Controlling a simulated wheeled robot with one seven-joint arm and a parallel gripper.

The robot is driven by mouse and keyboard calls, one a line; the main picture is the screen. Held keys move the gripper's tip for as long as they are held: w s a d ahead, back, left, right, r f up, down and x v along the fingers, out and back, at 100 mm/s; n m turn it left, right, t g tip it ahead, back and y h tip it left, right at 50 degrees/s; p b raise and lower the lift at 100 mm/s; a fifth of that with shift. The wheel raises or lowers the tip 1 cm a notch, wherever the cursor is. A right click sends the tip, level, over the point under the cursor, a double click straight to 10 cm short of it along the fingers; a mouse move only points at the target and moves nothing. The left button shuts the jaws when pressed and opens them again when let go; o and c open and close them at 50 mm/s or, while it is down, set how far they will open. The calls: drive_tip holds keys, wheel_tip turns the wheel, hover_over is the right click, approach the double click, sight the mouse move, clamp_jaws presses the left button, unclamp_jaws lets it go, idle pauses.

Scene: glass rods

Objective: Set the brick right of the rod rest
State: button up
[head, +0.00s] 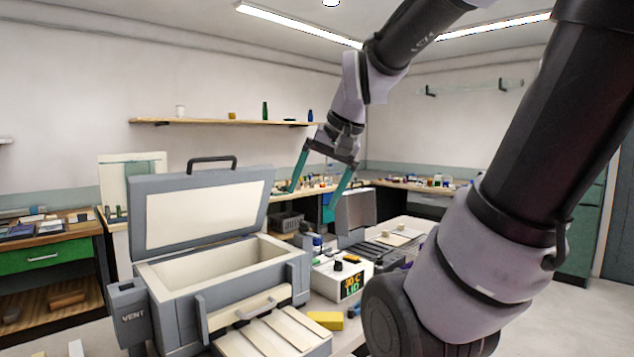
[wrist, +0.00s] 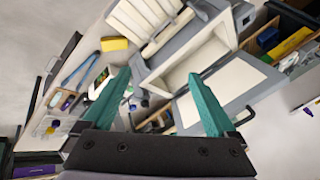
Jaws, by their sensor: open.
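A yellow block (head: 326,320), which may be the brick, lies on the bench in front of the kiln's control box. It also shows in the wrist view (wrist: 115,44), at upper left. My gripper (head: 312,199) is open, with its two teal fingers spread and nothing between them. It is held high above the bench, behind and well above the block. In the wrist view my gripper (wrist: 158,75) points toward the kiln, and the block lies beyond the left fingertip. I cannot pick out the rod rest for certain; a dark grey ribbed piece (head: 366,249) sits behind the control box.
The grey kiln (head: 170,282) stands with its lid (head: 205,215) raised, left of my gripper. The control box (head: 341,276) reads "30 C LID". A pale slatted piece (head: 268,332) is at the kiln's front. Crowded side benches line the walls.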

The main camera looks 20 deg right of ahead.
drive_tip(key=s+r+t, duration=0.1)
drive_tip(key=s+a+r+n, duration=0.1)
drive_tip(key=s, duration=0.1)
drive_tip(key=shift+t, duration=0.4)
idle(0.9)
